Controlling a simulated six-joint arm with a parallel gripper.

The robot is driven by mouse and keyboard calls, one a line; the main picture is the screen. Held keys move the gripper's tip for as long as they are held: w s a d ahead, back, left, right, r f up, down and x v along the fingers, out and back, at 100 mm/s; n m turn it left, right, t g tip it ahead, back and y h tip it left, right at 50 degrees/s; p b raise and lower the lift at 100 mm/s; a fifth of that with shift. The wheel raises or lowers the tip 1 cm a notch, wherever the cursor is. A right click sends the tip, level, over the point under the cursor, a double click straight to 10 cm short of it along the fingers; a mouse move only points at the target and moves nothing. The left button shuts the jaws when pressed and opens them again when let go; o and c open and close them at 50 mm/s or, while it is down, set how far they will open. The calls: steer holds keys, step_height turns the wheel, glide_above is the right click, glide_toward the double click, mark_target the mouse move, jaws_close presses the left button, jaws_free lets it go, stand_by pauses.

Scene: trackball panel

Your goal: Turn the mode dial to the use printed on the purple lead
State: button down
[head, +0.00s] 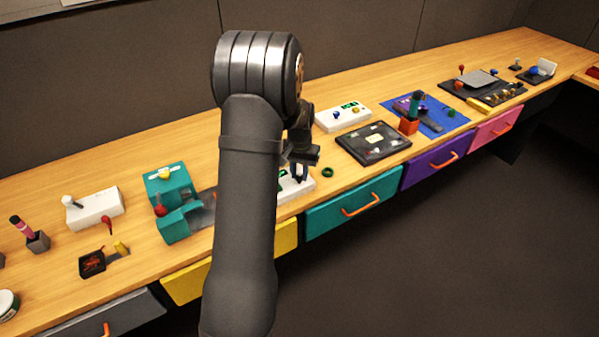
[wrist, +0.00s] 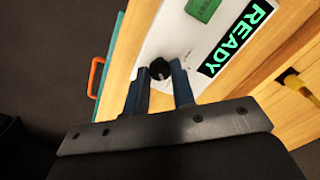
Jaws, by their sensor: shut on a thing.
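A white panel (wrist: 190,35) bears a black dial (wrist: 160,69), a green block (wrist: 203,9) and a dark display (wrist: 235,40) reading READY in green. My gripper (wrist: 160,75) has one finger on each side of the dial and is shut on it. In the head view the white panel (head: 298,186) lies near the bench's front edge, mostly hidden behind my arm, with my gripper (head: 301,172) over it. The dial's markings are not readable. I cannot pick out a purple lead with printed text in either view.
A dark green ring (head: 328,172) lies just right of the panel. A dark board (head: 374,144) and another white box (head: 343,116) stand further right. A teal device (head: 170,205) is to the left. A yellow object (wrist: 298,84) shows in the wrist view. Drawers line the bench front.

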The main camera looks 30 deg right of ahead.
mark_target(299, 176)
steer(key=shift+m, duration=0.5)
steer(key=c, duration=2.2)
jaws_free()
steer(key=c, duration=1.2)
jaws_free()
steer(key=shift+r, duration=0.1)
step_height(299, 176, up, 17)
steer(key=shift+r, duration=0.15)
